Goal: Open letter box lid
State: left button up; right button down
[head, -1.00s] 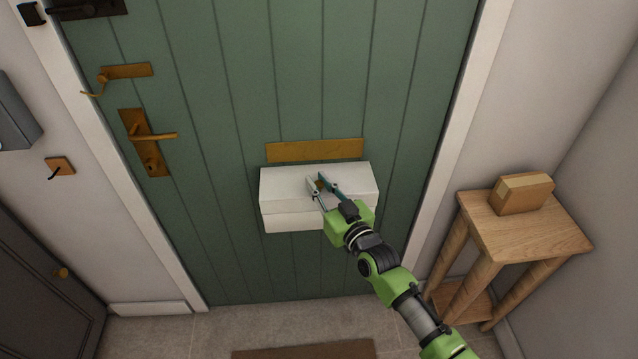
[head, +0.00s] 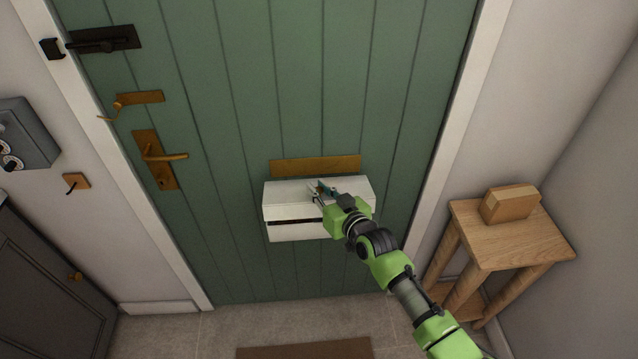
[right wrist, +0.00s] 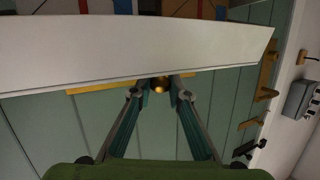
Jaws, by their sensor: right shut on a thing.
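The white letter box (head: 292,230) is on the green door below a brass letter plate (head: 315,166). Its white lid (head: 285,193) is slightly raised, with a dark gap along the front between lid and box. My right gripper (head: 324,188) is at the lid's top. The fingers and wrist hide part of the lid in the head view. My left gripper is out of view.
A wooden side table (head: 512,235) with a small box (head: 510,204) stands on the right. Brass door handles (head: 160,157) are on the door's left side. A grey cabinet (head: 45,275) is at lower left. A brown mat (head: 305,349) lies on the floor below.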

jog(key=shift+w+r, duration=0.3)
jog(key=shift+r, duration=0.3)
jog(key=shift+w+r, duration=0.3)
jog(key=shift+r, duration=0.25)
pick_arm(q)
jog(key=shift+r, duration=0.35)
pick_arm(e)
jog(key=shift+w+r, duration=0.7)
